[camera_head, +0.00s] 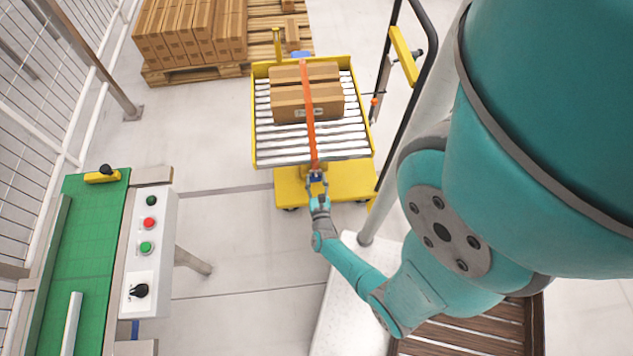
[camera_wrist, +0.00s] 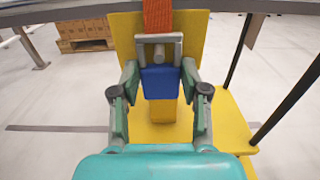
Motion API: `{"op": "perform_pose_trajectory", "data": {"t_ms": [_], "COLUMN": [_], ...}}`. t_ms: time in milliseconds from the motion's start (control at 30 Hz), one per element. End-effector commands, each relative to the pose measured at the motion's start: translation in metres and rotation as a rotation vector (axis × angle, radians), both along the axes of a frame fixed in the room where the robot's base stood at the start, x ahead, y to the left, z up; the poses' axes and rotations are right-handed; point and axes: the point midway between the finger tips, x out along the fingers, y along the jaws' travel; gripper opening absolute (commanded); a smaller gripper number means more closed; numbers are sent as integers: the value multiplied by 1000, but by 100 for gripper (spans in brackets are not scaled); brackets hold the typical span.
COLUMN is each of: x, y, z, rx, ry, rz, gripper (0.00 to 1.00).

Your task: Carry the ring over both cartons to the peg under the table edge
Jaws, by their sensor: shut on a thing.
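Two brown cartons stand one behind the other on the roller table, the far one (camera_head: 290,75) and the near one (camera_head: 335,98). An orange strap (camera_head: 309,112) lies over both and hangs past the table's near edge; it also shows in the wrist view (camera_wrist: 158,16). At its end is a grey metal ring (camera_wrist: 178,48) with a blue grip (camera_wrist: 160,82). My gripper (camera_head: 316,180) is shut on the blue grip below the edge. A small grey upright piece (camera_wrist: 159,52) shows within the ring's outline; I cannot tell whether it is the peg or whether the ring is around it.
The roller table (camera_head: 270,150) has a yellow frame and a yellow base (camera_head: 290,190). A black handrail (camera_head: 432,60) stands to its right. A green conveyor (camera_head: 85,230) with a control box (camera_head: 150,235) is at left. Loaded pallets (camera_head: 195,72) stand behind. Floor between is clear.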

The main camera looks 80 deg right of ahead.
Motion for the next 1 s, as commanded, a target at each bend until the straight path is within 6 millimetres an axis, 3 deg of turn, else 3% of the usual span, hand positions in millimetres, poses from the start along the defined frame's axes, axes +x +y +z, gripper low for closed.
{"op": "perform_pose_trajectory", "data": {"t_ms": [467,500,600,833,933,1000], "x": [0,0,0,0,0,0], "y": [0,0,0,0,0,0], "z": [0,0,0,0,0,0], "rx": [-1,-1,-1,0,0,0], "ry": [0,0,0,0,0,0], "rz": [0,0,0,0,0,0], "gripper": [3,50,74,74,99,100]}}
